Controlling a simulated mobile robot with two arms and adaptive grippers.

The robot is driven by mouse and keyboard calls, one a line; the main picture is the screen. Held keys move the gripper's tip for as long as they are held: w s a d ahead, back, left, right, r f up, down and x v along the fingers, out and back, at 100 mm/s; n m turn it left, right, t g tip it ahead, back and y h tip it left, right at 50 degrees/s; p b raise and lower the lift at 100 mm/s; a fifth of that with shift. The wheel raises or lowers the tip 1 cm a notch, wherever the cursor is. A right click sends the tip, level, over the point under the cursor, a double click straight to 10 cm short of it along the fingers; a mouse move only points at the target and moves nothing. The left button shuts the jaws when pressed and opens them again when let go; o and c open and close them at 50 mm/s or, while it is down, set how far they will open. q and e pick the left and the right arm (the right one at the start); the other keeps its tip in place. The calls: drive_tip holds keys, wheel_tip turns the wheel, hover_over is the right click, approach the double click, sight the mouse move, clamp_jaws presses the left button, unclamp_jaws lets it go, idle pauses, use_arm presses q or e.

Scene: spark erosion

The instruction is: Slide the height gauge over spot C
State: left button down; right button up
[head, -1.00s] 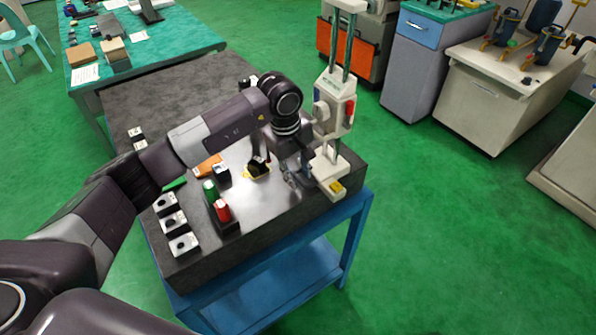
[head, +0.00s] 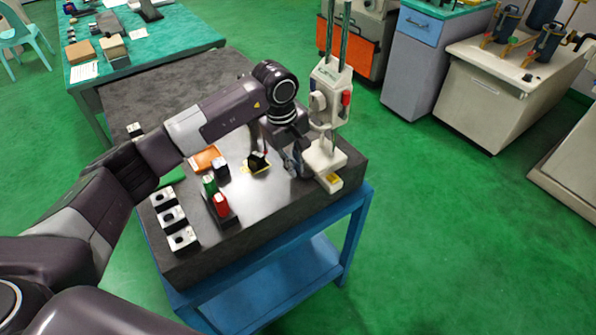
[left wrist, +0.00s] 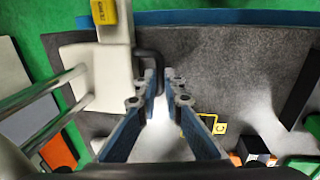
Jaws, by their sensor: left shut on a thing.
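The height gauge (head: 331,92) is a tall cream instrument with twin rods, standing upright at the right end of the dark granite plate (head: 190,85). Its cream base has a yellow tag (head: 333,181) at the front. My left gripper (head: 297,165) is beside the base on its left. In the left wrist view the gripper (left wrist: 158,80) is shut on the gauge's dark loop handle (left wrist: 150,58). Spot C (left wrist: 219,127), a yellow outline with a letter C, lies on the plate to the right of the fingers, partly hidden. The gauge's base is apart from it.
Red (head: 221,204) and green (head: 209,184) pieces, an orange pad (head: 205,158) and several white-and-black blocks (head: 172,217) lie farther left. The plate's right and front edges are close to the gauge.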

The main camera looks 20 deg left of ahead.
use_arm(q)
drive_tip(key=w+a+b, duration=0.2)
drive_tip(key=a, duration=0.1)
drive_tip(key=w+a+b, duration=0.1)
drive_tip(key=w+a, duration=0.1)
drive_tip(key=shift+a+f, duration=0.1)
drive_tip(key=shift+a, duration=0.1)
drive_tip(key=shift+r, duration=0.2)
drive_tip(key=c, duration=2)
unclamp_jaws()
drive_tip(key=shift+w+f, duration=0.1)
drive_tip(key=shift+f, duration=0.05)
drive_tip(key=shift+c, duration=0.2)
wheel_tip(320, 180, up, 12)
drive_tip(key=s+a, duration=0.1)
drive_tip(key=shift+s, duration=0.4)
drive_tip(key=shift+f, duration=0.15)
